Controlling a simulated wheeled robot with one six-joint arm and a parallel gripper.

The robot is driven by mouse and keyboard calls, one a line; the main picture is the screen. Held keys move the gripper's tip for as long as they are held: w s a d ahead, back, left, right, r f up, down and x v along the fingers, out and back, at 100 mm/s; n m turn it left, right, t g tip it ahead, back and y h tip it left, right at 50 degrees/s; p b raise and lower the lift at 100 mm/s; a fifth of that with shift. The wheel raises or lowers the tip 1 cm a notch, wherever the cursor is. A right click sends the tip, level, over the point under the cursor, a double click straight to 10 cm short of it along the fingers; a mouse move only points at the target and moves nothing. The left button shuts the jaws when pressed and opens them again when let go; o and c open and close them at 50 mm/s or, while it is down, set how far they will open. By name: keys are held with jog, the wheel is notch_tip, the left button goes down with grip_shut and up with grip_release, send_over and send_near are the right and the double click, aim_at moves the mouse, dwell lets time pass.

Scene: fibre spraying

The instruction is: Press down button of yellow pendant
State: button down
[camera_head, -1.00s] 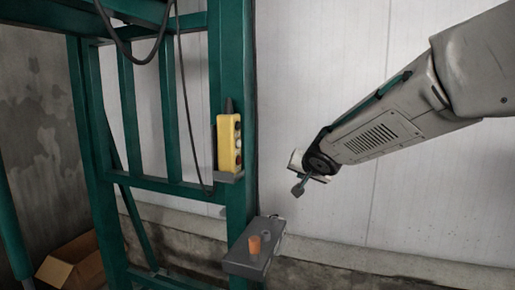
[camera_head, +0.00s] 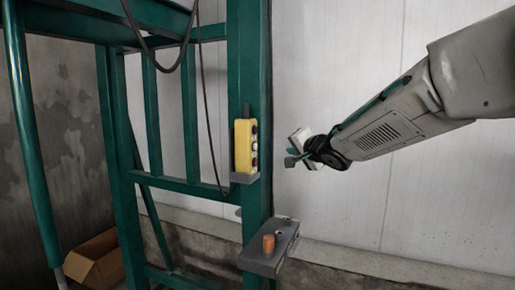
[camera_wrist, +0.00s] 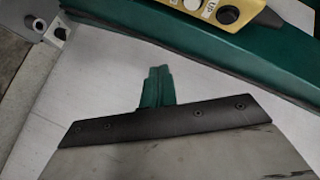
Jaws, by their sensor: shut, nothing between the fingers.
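The yellow pendant (camera_head: 243,147) stands upright in a grey holder on a green post, with round buttons on its right side. In the wrist view part of the pendant (camera_wrist: 228,5) shows at the top edge. It has a black button labelled UP, a white one and another dark ring; the rest is cut off. My gripper (camera_head: 290,160) is to the right of the pendant at about its height, apart from it. In the wrist view its green fingers (camera_wrist: 156,86) are together with nothing between them.
A grey box (camera_head: 266,259) with an orange knob (camera_head: 268,243) juts from the post below the pendant. Dark cables (camera_head: 203,100) hang left of the pendant. A cardboard box (camera_head: 95,262) lies on the floor at left.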

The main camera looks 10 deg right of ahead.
jog(key=w+a, duration=0.5)
jog(key=a, duration=0.1)
jog(key=shift+a, duration=0.4)
dwell(1.8)
jog(key=shift+w+a, duration=0.25)
jog(key=shift+a, duration=0.05)
jog(key=shift+w+a, duration=0.35)
jog(key=shift+a, duration=0.15)
dwell(0.9)
jog(key=shift+s+d, duration=0.6)
jog(key=shift+d, duration=0.25)
jog(key=s+d, duration=0.1)
jog(key=d, duration=0.1)
jog(key=s+d, duration=0.2)
dwell(0.5)
